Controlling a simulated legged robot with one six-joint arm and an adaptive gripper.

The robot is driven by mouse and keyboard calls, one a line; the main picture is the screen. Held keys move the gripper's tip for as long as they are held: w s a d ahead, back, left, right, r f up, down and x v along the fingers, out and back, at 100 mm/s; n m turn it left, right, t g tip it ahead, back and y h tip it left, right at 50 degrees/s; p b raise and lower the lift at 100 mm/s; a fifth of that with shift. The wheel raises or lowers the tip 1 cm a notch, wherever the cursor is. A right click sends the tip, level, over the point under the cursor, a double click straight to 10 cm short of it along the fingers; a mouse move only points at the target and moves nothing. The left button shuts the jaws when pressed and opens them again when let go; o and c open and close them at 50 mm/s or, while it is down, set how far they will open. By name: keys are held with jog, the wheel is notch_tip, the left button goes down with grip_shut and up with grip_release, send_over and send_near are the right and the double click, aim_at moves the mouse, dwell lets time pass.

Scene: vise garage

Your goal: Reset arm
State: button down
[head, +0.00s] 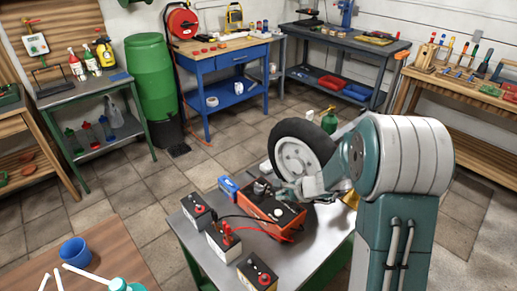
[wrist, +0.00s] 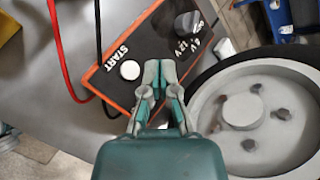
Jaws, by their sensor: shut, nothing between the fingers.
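My gripper (wrist: 160,68) is shut and empty in the wrist view, with its fingertips over the edge of an orange and black battery charger (wrist: 120,50). The charger has a white START button (wrist: 130,70) and a dark knob (wrist: 188,22) marked 6V and 12V. In the head view my gripper (head: 285,191) is close to the charger (head: 250,212) on a grey table (head: 320,240), beside a wheel (head: 300,150). I cannot tell whether the fingertips touch the charger. My arm hides part of the table's right side.
Several small batteries (head: 222,240) stand at the table's front left, with red and black cables running near the charger. A wooden table with a blue cup (head: 75,252) is at the lower left. A blue workbench (head: 230,78) and a green barrel (head: 150,80) stand behind.

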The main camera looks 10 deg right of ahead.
jog(key=shift+r, duration=0.1)
jog(key=s+a+r+n+g+h, duration=0.1)
jog(key=s+a+r+n, duration=0.2)
jog(key=s+r+n, duration=0.3)
jog(key=s+a+r+n+g, duration=0.1)
jog(key=s+a+r+n, duration=0.1)
jog(key=s+r+n, duration=0.4)
jog(key=s+d+r+n+h, duration=0.2)
jog(key=s+r+n, duration=0.1)
jog(key=s, duration=0.5)
jog(key=s+d+r+n+t+h, duration=0.1)
jog(key=s+d+r+n+h, duration=0.1)
jog(key=s+r, duration=0.3)
jog(key=s+n+h, duration=0.1)
jog(key=s, duration=0.3)
jog(key=shift+d+h, duration=0.25)
jog(key=shift+h, duration=0.05)
